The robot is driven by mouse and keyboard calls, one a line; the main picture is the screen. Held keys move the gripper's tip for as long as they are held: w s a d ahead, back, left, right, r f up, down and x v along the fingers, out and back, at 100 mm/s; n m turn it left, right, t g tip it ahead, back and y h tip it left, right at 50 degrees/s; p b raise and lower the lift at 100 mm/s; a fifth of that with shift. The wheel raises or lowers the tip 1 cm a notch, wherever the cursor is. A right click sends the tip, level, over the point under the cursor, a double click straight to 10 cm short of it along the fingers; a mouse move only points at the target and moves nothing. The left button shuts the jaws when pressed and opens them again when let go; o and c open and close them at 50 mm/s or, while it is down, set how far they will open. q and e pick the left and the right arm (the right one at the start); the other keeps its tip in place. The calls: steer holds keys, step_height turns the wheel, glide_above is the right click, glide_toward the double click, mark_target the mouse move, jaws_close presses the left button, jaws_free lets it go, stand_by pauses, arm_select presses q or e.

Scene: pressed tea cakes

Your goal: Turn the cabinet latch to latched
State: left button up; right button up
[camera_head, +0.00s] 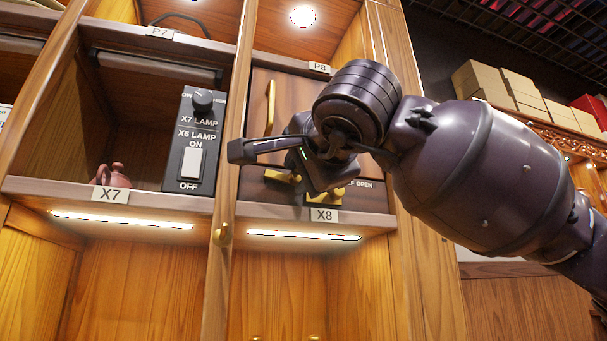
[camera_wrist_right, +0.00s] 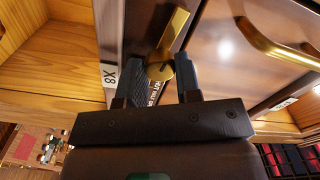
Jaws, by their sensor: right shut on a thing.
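The cabinet latch is a brass lever (camera_head: 283,177) low on the brown door of compartment X8, and it also shows in the right wrist view (camera_wrist_right: 176,32). My right gripper (camera_head: 303,178) is in front of the lower part of that door and hides part of the latch. In the right wrist view my right gripper (camera_wrist_right: 164,74) has one dark finger on each side of the brass latch, shut on it near its round hub. My left gripper is not in view.
The door's brass pull handle (camera_head: 270,106) stands above the latch. Left of a wooden upright, compartment X7 holds a lamp switch box (camera_head: 195,140) and a reddish teapot (camera_head: 114,176). Cardboard boxes (camera_head: 485,80) stand at the upper right. The space below the X8 shelf is empty.

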steer(key=m+b, duration=0.2)
steer(key=m, duration=1.4)
steer(key=shift+b, duration=0.3)
stand_by(0.4)
steer(key=o, duration=0.9)
steer(key=v, duration=1)
steer(key=shift+s+d, duration=0.15)
steer(key=shift+s, duration=0.25)
